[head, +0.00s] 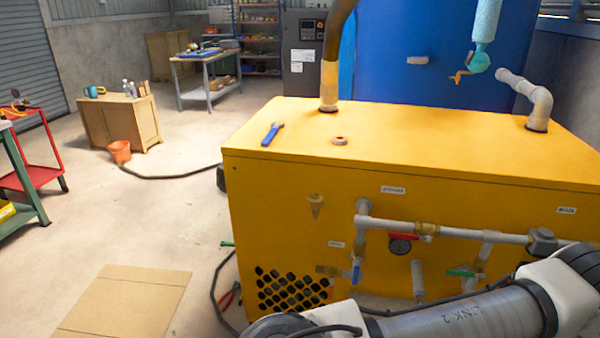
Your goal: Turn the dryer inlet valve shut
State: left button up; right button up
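The yellow dryer cabinet (470,165) fills the right of the head view, with grey pipework and several valves across its front. A brass valve with a red handle (403,237) sits on the horizontal pipe, its handle lying along the pipe above a dark round gauge (400,247). A blue lever handle (356,273) hangs down below the left pipe. A green handle (464,273) lies level at a lower right branch. Neither gripper shows.
My arm crosses the lower right, in front of the cabinet's base. A blue wrench (272,133) and a small ring (340,140) lie on the cabinet top. A black hose and red-handled pliers (229,296) lie on the floor beside it. Cardboard (125,300) lies left; floor around is mostly clear.

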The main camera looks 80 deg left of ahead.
aim_at(358, 260)
jog(key=j+u, duration=0.25)
jog(key=u, duration=0.2)
jog(key=j+u, duration=0.3)
jog(key=u, duration=0.15)
jog(key=j+u, duration=0.2)
jog(key=u, duration=0.3)
jog(key=i+j+u, duration=0.15)
jog(key=u, duration=0.3)
jog(key=k+j+z, duration=0.1)
jog(key=k+z, duration=0.55)
jog(key=k, duration=0.15)
